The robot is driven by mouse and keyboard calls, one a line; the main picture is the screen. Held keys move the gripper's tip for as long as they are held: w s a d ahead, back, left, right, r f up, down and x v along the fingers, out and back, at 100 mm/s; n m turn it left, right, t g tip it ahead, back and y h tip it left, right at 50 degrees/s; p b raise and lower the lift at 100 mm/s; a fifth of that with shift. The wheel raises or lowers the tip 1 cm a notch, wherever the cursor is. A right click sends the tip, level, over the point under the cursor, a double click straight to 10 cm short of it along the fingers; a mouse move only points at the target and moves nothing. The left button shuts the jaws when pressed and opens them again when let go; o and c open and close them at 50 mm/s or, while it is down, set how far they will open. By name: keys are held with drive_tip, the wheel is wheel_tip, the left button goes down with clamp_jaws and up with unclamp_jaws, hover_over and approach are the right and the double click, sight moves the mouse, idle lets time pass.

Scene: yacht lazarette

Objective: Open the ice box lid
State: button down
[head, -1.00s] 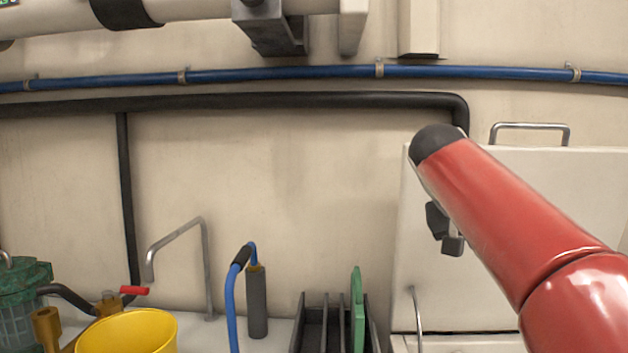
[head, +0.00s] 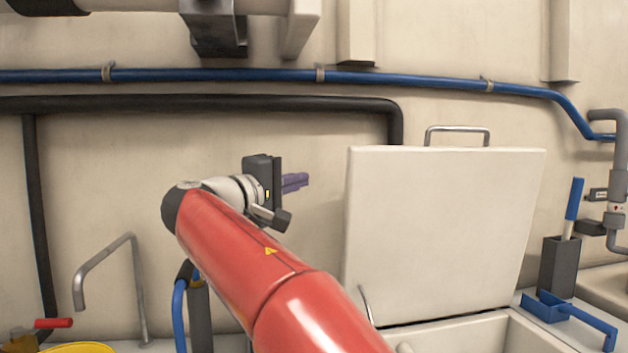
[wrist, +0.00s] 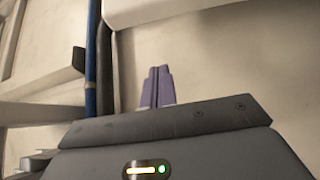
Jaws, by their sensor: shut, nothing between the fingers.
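The ice box lid (head: 440,235) is a cream panel with a metal bar handle (head: 457,130) on its top edge. It stands raised, nearly upright, behind the ice box (head: 495,335), whose opening shows at its foot. My gripper (head: 305,181) is left of the lid, in front of the wall, and apart from the lid in the picture. Its purple fingers are together and empty. They also show side by side in the wrist view (wrist: 157,86), pointing at the wall. The ice box's lower front is out of frame.
A curved metal tap (head: 105,265) stands at the lower left, near a yellow bucket (head: 75,347). A blue hose (head: 178,310) is below my arm. A grey holder (head: 560,268) and a blue tool (head: 570,312) sit right of the ice box. Blue and black pipes cross the wall.

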sight(350, 197)
drive_tip(key=p+x, duration=0.2)
drive_tip(key=x, duration=0.8)
drive_tip(key=s, duration=0.1)
drive_tip(key=s+b, duration=0.1)
drive_tip(key=s, duration=0.2)
drive_tip(key=shift+s+d+f, duration=0.15)
drive_tip(key=shift+d+f, duration=0.15)
drive_tip(key=shift+d, duration=0.1)
drive_tip(key=s+m+b, duration=0.1)
drive_tip(key=s+b, duration=0.2)
drive_tip(key=b, duration=0.1)
drive_tip(key=s+d+f+m+h+b, duration=0.1)
drive_tip(key=s+b, duration=0.2)
drive_tip(key=b, duration=0.1)
drive_tip(key=s+d+f+m+h+b, duration=0.1)
drive_tip(key=s+b, duration=0.2)
drive_tip(key=b, duration=0.2)
drive_tip(key=shift+s+t, duration=0.4)
